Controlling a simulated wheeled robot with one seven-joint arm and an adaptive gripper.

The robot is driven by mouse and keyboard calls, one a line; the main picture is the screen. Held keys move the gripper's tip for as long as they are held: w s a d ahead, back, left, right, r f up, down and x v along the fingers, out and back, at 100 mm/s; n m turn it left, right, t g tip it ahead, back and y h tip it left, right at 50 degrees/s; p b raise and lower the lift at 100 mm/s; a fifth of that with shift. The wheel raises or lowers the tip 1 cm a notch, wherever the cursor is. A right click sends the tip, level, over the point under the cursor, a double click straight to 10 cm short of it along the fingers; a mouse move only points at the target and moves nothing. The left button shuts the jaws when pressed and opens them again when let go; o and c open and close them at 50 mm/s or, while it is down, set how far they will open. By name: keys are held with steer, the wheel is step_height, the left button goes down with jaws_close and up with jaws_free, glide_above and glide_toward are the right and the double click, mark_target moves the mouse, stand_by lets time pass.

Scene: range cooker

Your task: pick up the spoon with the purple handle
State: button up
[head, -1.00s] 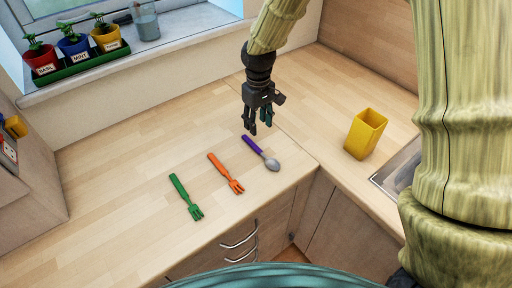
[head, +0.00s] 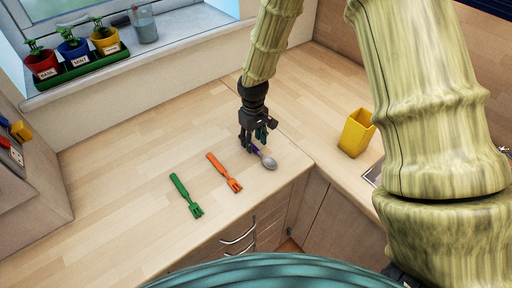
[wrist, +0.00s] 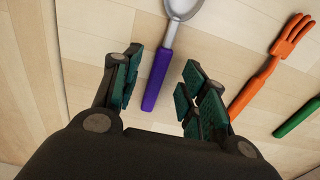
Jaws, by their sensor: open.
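The spoon with the purple handle (wrist: 158,78) lies on the wooden counter, its grey bowl (head: 269,162) toward the front edge in the head view. My gripper (head: 254,146) is low over the handle and hides part of it there. In the wrist view my gripper (wrist: 160,88) is open, with teal-padded fingers. The purple handle shows between the two fingers, nearer the left one, with visible room on both sides. I cannot tell the exact height of the fingertips above the counter.
An orange fork (head: 224,172) lies left of the spoon, close to one finger in the wrist view. A green fork (head: 186,195) lies farther left. A yellow container (head: 356,133) stands to the right. Potted herbs (head: 74,50) and a jar (head: 144,24) stand on the windowsill.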

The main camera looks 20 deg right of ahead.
steer(key=shift+f, duration=1.05)
steer(key=shift+s, duration=0.1)
steer(key=shift+c, duration=0.4)
jaws_close()
steer(key=shift+r, duration=0.2)
